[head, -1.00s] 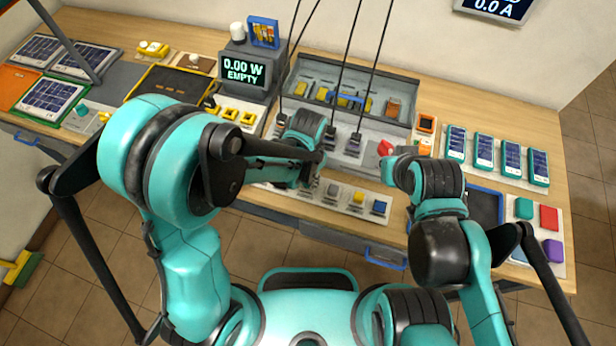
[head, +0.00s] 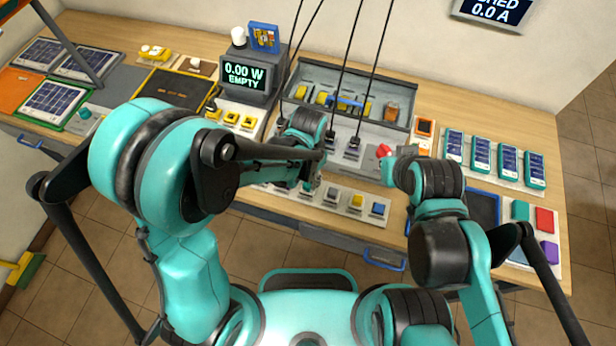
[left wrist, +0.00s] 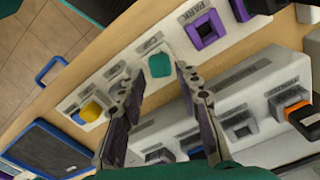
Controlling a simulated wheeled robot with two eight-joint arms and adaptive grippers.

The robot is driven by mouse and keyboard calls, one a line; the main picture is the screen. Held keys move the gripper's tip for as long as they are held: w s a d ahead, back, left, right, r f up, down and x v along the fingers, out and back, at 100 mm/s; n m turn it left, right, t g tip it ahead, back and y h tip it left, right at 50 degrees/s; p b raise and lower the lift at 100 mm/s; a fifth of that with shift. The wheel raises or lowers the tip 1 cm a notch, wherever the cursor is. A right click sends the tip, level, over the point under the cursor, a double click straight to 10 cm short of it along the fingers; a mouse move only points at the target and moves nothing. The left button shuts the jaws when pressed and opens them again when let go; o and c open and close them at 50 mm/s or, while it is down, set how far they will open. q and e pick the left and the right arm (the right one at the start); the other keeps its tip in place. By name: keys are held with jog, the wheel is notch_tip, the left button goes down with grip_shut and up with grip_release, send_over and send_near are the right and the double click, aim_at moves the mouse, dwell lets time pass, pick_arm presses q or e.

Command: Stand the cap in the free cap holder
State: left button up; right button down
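A teal cap (left wrist: 160,64) stands at a white holder strip (left wrist: 150,43) in the left wrist view; how far it is seated is unclear. My left gripper (left wrist: 157,80) is open, its two fingers apart on either side of the near side of the cap. Further along the strip are a grey holder with no coloured cap (left wrist: 116,71), a yellow cap (left wrist: 91,111) and a blue cap. In the head view, the yellow cap (head: 356,201) and blue cap (head: 378,209) show right of my left gripper (head: 314,183). The teal cap is hidden there. My right gripper is hidden behind its arm.
A purple-framed socket marked PARK (left wrist: 207,28) lies beside the teal cap. A grey block with sockets (left wrist: 240,125) and an orange-black plug (left wrist: 303,115) are close by. Hanging cables (head: 341,75) run down behind my left wrist. A red knob (head: 384,150) is near my right arm.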

aim_at(308, 184)
pick_arm(q)
notch_tip(308, 184, up, 8)
jog(key=p, duration=0.5)
dwell(0.7)
jog(key=s+a+n+t+b, duration=0.2)
jog(key=a+b, duration=0.4)
jog(key=a, duration=0.3)
jog(key=s+a+n+t+b, duration=0.3)
jog(key=a+n+t+b, duration=0.2)
jog(key=a+n+b, duration=0.1)
jog(key=a+r+b, duration=0.1)
jog(key=a, duration=0.1)
jog(key=shift+a+b, duration=0.3)
jog(key=shift+a, duration=0.1)
